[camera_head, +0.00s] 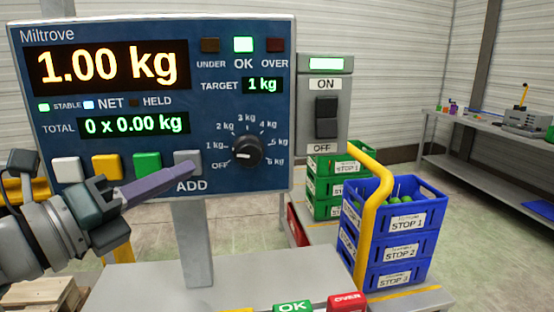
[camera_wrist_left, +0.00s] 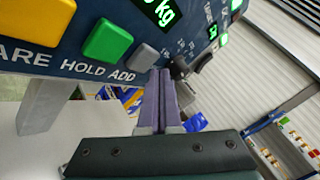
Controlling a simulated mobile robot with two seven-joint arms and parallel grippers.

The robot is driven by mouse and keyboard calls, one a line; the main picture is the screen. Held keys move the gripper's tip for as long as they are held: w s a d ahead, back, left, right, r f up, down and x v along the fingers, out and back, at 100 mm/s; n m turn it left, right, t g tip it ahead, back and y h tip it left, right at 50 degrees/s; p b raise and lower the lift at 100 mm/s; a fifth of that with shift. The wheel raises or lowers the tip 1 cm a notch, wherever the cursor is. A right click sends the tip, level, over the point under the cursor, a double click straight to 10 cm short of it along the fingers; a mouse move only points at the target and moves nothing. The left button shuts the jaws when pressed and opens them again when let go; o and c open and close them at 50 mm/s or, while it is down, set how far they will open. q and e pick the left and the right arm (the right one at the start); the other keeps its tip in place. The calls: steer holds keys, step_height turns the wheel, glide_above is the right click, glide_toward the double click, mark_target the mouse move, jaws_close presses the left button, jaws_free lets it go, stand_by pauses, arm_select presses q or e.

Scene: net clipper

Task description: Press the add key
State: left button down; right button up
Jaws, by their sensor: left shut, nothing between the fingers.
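The grey ADD key (camera_head: 188,162) is on the lower row of the blue Miltrove scale panel (camera_head: 215,75), right of the green key (camera_head: 147,166). It also shows in the left wrist view as a grey key (camera_wrist_left: 142,56) above its ADD label. My left gripper (camera_head: 188,168) is shut and empty, its purple fingers reaching up and right so that the tips overlap the lower part of the ADD key. Whether they touch it cannot be told. In the wrist view the fingers (camera_wrist_left: 160,98) lie just right of and below the key. My right gripper is not in view.
The display reads 1.00 kg, target 1 kg, OK lit, total 0 x 0.00 kg. A round dial (camera_head: 248,151) sits right of the key. An ON/OFF switch box (camera_head: 326,104) stands beside the panel. Blue crates (camera_head: 398,248) and a yellow rail (camera_head: 373,235) are at right.

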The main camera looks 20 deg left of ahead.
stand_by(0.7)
arm_select(q)
steer(key=shift+w+a, duration=0.2)
steer(key=shift+w, duration=0.15)
steer(key=shift+w+a+b, duration=0.2)
steer(key=shift+w+b, duration=0.15)
stand_by(0.6)
steer(key=shift+s, duration=0.1)
steer(key=shift+s+d+p, duration=0.4)
steer(key=shift+s, duration=0.2)
steer(key=s+d, duration=0.1)
steer(key=s+p, duration=0.1)
steer(key=s, duration=0.1)
steer(key=s+d, duration=0.1)
steer(key=shift+s+d, duration=0.15)
steer(key=shift+d, duration=0.15)
stand_by(0.4)
